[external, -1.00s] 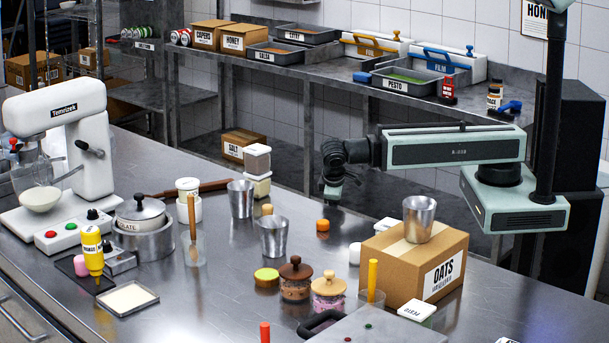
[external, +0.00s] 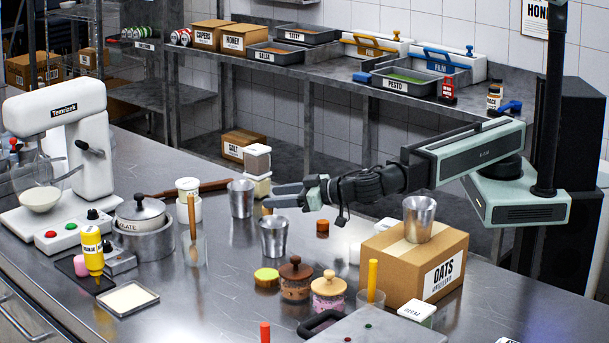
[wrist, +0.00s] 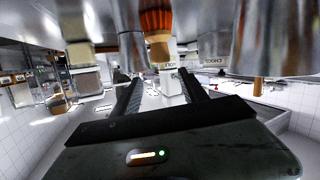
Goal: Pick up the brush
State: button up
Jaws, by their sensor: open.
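In the wrist view, which appears upside down, a brush (wrist: 156,24) with ridged orange-brown bristles and a pale wooden part shows between and beyond my fingers. In the external view, a small tan top between the metal cups looks like the same brush (external: 267,210); its lower part is hidden. My gripper (external: 270,196) is open and roughly level, pointing left, with its fingertips close to that tan top. In the wrist view the fingers of my gripper (wrist: 160,82) are spread with nothing held between them. I cannot tell whether they touch the brush.
Metal cups stand close by, one behind (external: 241,199) and one in front (external: 274,238). A white container (external: 257,162) stands just behind. A glass with a wooden-handled tool (external: 194,247) is to the left. A cardboard box (external: 399,264) carries another metal cup at the right.

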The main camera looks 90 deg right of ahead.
jog(key=f, duration=0.1)
jog(key=f+m, duration=0.1)
jog(key=s+a+f+g, duration=0.1)
jog(key=shift+s+y, duration=0.1)
jog(key=shift+y, duration=0.3)
jog(key=b+x, duration=0.3)
jog(key=x, duration=0.5)
jog(key=shift+s, duration=0.1)
grip_shut()
